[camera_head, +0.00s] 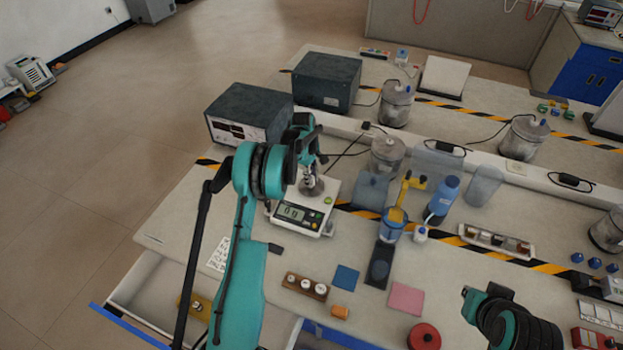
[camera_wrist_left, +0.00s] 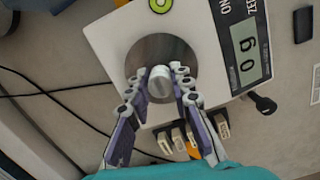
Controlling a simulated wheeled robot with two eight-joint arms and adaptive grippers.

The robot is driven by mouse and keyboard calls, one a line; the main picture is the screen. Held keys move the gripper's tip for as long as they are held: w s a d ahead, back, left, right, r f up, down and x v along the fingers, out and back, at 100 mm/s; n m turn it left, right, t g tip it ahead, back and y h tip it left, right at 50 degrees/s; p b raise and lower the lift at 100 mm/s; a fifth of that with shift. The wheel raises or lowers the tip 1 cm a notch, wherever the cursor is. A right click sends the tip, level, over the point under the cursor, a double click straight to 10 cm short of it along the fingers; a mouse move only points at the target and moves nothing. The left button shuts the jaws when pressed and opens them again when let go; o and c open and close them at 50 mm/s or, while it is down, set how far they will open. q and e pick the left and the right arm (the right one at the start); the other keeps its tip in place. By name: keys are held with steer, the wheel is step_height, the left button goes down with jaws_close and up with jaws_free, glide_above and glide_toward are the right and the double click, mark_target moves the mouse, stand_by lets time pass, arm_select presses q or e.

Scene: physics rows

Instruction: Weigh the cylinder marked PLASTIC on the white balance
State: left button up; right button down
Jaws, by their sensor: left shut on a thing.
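The white balance (camera_head: 300,217) stands on the bench, and its display (camera_head: 290,213) reads 0 g. The balance also shows in the left wrist view (camera_wrist_left: 110,42), with its round metal pan (camera_wrist_left: 150,50). My left gripper (camera_head: 308,172) is over the pan. In the left wrist view its fingers (camera_wrist_left: 160,90) are shut on a small pale grey cylinder (camera_wrist_left: 160,78). The cylinder is seen end-on over the pan; I cannot tell whether it touches it. No PLASTIC mark is readable on it. My right gripper (camera_head: 475,305) is at the lower right, away from the balance, its jaws unclear.
A wooden holder (camera_head: 290,280) with white-topped pieces and an orange cylinder (camera_head: 340,312) lie in front of the balance. A dark instrument box (camera_head: 248,108) stands behind it. Blue bottle (camera_head: 441,200) and yellow-handled device (camera_head: 394,225) stand to the right. Bench left of the balance is fairly clear.

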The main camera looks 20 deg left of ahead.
arm_select(q)
steer(key=shift+f+b, duration=0.35)
steer(key=o, duration=1.3)
steer(key=shift+c, duration=0.2)
steer(key=shift+r+p, duration=1.75)
steer(key=shift+r, duration=2.3)
steer(key=shift+f, duration=0.1)
